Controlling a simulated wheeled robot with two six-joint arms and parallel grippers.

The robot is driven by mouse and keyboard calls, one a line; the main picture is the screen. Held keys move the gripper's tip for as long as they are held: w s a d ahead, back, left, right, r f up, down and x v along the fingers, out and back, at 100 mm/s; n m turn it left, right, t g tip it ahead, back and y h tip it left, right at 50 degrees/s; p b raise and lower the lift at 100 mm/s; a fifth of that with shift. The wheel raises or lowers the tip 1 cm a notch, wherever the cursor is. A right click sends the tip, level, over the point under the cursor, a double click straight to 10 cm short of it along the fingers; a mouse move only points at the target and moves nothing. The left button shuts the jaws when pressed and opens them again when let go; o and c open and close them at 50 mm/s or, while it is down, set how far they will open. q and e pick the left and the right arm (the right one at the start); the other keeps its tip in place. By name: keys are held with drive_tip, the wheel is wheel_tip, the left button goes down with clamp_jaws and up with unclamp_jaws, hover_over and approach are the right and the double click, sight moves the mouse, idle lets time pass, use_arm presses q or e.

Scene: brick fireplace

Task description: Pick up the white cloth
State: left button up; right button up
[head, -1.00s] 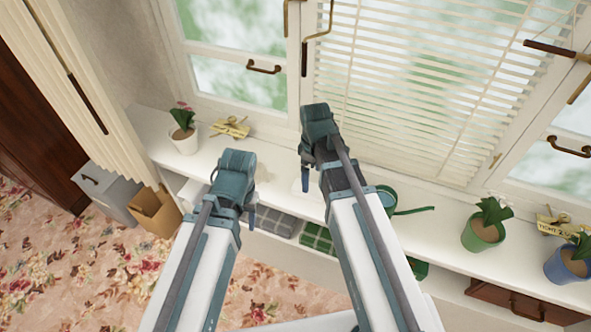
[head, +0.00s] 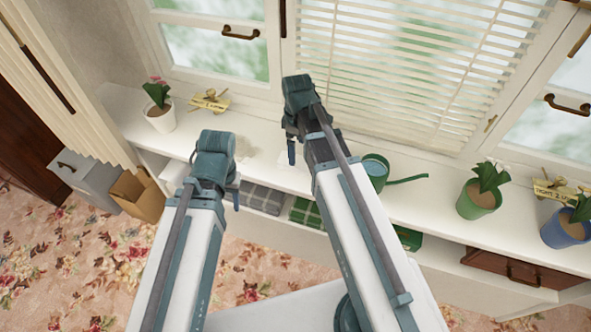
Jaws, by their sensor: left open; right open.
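A flat white patch that looks like the white cloth (head: 287,160) lies on the white windowsill shelf (head: 420,210), just below and behind my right gripper, which hides part of it. My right gripper (head: 291,150) is open and empty over the shelf, close to the cloth; I cannot tell whether it touches. My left gripper (head: 236,190) is open and empty near the shelf's front edge, to the left of the cloth. A greyish damp-looking stain (head: 243,150) marks the shelf between the two grippers.
A green watering can (head: 376,170) stands right of my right arm. Potted plants stand at left (head: 160,118) and right (head: 480,197). Folded grey (head: 262,199) and green (head: 304,211) checked cloths sit in the compartment below. A window with blinds (head: 400,80) rises behind the shelf.

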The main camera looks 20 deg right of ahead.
sight(298, 162)
use_arm(q)
drive_tip(key=shift+f+b, duration=0.8)
drive_tip(key=shift+f, duration=0.5)
use_arm(e)
drive_tip(key=shift+f, duration=1.3)
drive_tip(key=f+b, duration=0.5)
drive_tip(key=shift+w+d+f, duration=0.1)
drive_tip(key=shift+d+f, duration=0.05)
drive_tip(key=shift+d, duration=0.1)
use_arm(q)
wheel_tip(298, 162, down, 5)
drive_tip(key=shift+f, duration=0.1)
use_arm(e)
drive_tip(key=shift+c, duration=0.3)
